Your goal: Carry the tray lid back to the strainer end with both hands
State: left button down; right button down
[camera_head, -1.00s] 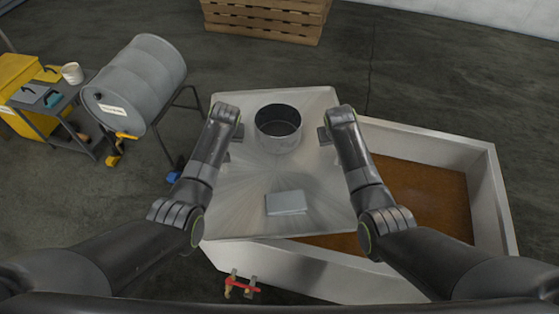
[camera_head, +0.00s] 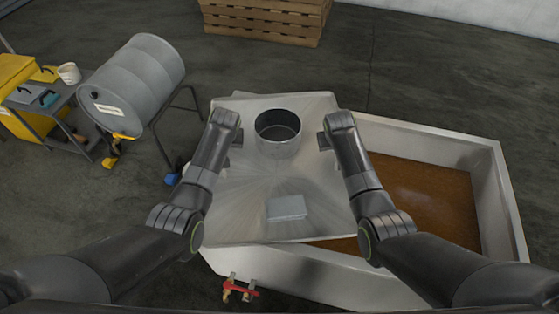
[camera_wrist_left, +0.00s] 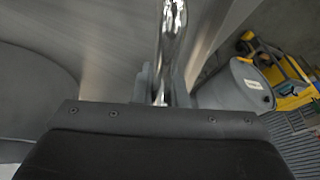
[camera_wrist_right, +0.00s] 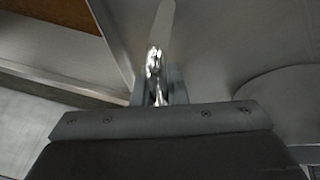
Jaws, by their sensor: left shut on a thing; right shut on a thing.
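The tray lid (camera_head: 240,215) is a flat, shiny metal sheet with an open round collar (camera_head: 278,145) and a small raised plate (camera_head: 287,208). It covers the left part of the metal tray (camera_head: 440,148); brown liquid (camera_head: 430,200) shows at the right. My left gripper (camera_head: 236,142) is shut on a bright metal handle (camera_wrist_left: 170,35) at the lid's left side. My right gripper (camera_head: 323,140) is shut on a matching handle (camera_wrist_right: 160,35) at its right side. The handles are mostly hidden in the head view. I cannot make out a strainer under the lid.
A grey drum (camera_head: 140,85) lies on a stand at the left, beside a small dark table (camera_head: 55,110). A wooden pallet stack (camera_head: 265,20) stands at the back. A red-handled valve (camera_head: 238,290) sticks out at the tray's near side. Floor behind the tray is clear.

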pick_arm(q)
jog(key=shift+w+d+f+b, duration=0.1)
jog(key=shift+f+b, duration=0.2)
jog(key=shift+f, duration=0.05)
pick_arm(e)
jog(key=shift+f, duration=0.3)
pick_arm(q)
jog(key=c, duration=1.5)
grip_release()
jog(key=shift+s+r, duration=0.1)
jog(key=shift+s, duration=0.1)
pick_arm(e)
jog(key=c, duration=1.5)
grip_release()
jog(key=shift+s, duration=0.1)
pick_arm(q)
jog(key=shift+o, duration=0.2)
pick_arm(e)
jog(key=shift+o, duration=0.2)
pick_arm(q)
jog(key=v, duration=1.2)
pick_arm(e)
jog(key=v, duration=1.2)
